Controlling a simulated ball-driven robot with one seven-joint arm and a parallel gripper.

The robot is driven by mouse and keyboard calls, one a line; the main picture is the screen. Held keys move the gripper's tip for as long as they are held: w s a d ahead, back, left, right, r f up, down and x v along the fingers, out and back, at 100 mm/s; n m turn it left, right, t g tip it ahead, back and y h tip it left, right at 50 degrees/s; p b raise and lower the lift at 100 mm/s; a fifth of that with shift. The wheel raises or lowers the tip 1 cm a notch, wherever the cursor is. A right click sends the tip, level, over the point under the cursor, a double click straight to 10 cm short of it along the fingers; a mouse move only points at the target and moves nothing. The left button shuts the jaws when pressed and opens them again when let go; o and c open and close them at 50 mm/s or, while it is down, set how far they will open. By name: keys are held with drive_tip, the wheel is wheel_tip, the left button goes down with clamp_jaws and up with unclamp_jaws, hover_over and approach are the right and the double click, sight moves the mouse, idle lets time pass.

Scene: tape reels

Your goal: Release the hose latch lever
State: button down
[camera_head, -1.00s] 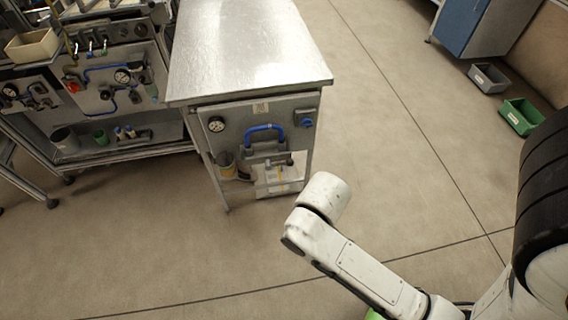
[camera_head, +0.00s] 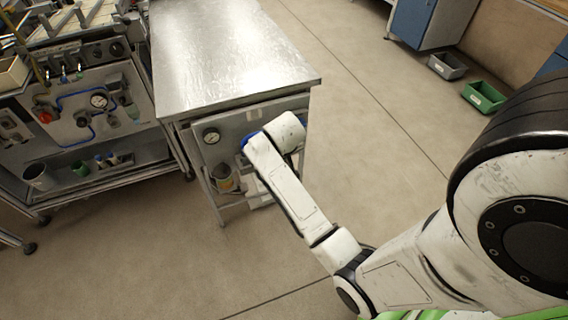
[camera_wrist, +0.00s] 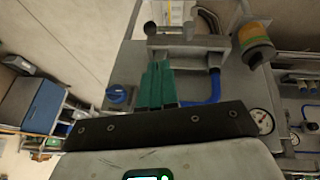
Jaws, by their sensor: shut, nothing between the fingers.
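In the wrist view, the grey panel (camera_wrist: 232,85) appears upside down. A blue hose (camera_wrist: 203,95) curves across it beside my gripper (camera_wrist: 157,66), whose green fingers are shut and empty. A grey metal bar with short posts (camera_wrist: 190,42), perhaps the latch lever, lies just beyond the fingertips; I cannot tell whether they touch it. My gripper is hidden there.
A blue knob (camera_wrist: 118,95), a round gauge (camera_wrist: 262,121) and a yellowish canister (camera_wrist: 255,42) surround the fingers. The panel is under a metal-topped bench (camera_head: 225,50). Another equipment bench (camera_head: 80,110) stands left. Floor to the right is open, with grey (camera_head: 446,66) and green bins (camera_head: 484,96) farther off.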

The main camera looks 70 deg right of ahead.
drive_tip(key=s+b+x, duration=0.1)
drive_tip(key=b+x, duration=0.1)
drive_tip(key=x, duration=1.1)
drive_tip(key=shift+d+f, duration=0.3)
drive_tip(key=shift+d, duration=0.1)
drive_tip(key=shift+s, duration=0.1)
wheel_tip(320, 180, down, 11)
drive_tip(key=w+a+m+t+y+b, duration=0.1)
drive_tip(key=w+m+t+y+b, duration=0.1)
drive_tip(key=t+y+b, duration=0.6)
drive_tip(key=shift+a+m+t+b, duration=0.25)
drive_tip(key=shift+m+t+b, duration=0.65)
drive_tip(key=shift+t+b, duration=1.55)
drive_tip(key=shift+a+f+g+b, duration=0.1)
drive_tip(key=shift+g+b, duration=0.45)
drive_tip(key=shift+b, duration=0.05)
